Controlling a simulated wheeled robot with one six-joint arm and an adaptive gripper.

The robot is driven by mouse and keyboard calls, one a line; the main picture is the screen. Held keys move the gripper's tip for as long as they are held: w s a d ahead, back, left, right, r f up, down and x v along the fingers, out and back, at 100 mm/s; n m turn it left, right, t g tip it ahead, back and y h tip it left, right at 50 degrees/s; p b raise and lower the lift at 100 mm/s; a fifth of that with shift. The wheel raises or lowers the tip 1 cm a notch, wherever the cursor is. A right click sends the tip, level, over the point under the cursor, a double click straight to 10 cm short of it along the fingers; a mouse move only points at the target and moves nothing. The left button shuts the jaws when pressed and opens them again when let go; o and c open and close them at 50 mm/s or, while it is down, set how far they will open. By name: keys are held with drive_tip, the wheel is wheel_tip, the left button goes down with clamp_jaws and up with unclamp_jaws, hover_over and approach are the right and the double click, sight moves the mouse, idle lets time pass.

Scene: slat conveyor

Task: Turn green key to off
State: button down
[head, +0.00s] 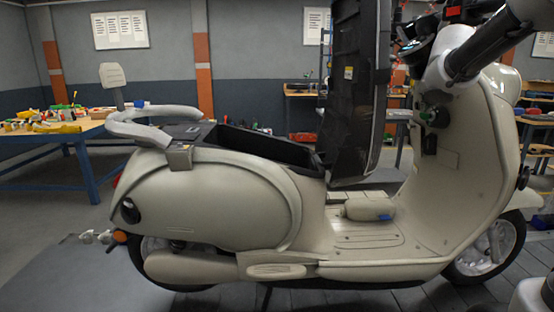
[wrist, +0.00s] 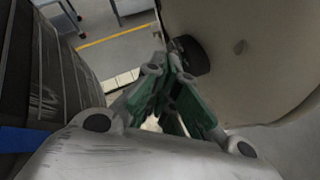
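A green key (head: 430,117) sits on the inner face of the front shield of a cream scooter (head: 215,200), below the handlebar. It is small, so I cannot tell which way it is turned. My gripper (wrist: 167,70) shows in the wrist view with green-padded fingers, their tips drawn together and nothing seen between them. A black round part (wrist: 189,55) on a cream panel (wrist: 240,50) is just beyond the right fingertip. I cannot tell whether they touch. The key is not recognisable in the wrist view, and I cannot make out my gripper in the head view.
The scooter stands on a dark slat conveyor (head: 330,298). Its dark seat (head: 352,90) is raised upright over an open compartment. The handlebar grip (head: 490,45) juts out above the key. A blue workbench (head: 60,138) with parts stands at the back left. A yellow floor line (wrist: 115,36) crosses the wrist view.

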drive_tip(key=v, duration=0.4)
drive_tip(key=shift+w+d+r, duration=0.1)
idle(0.5)
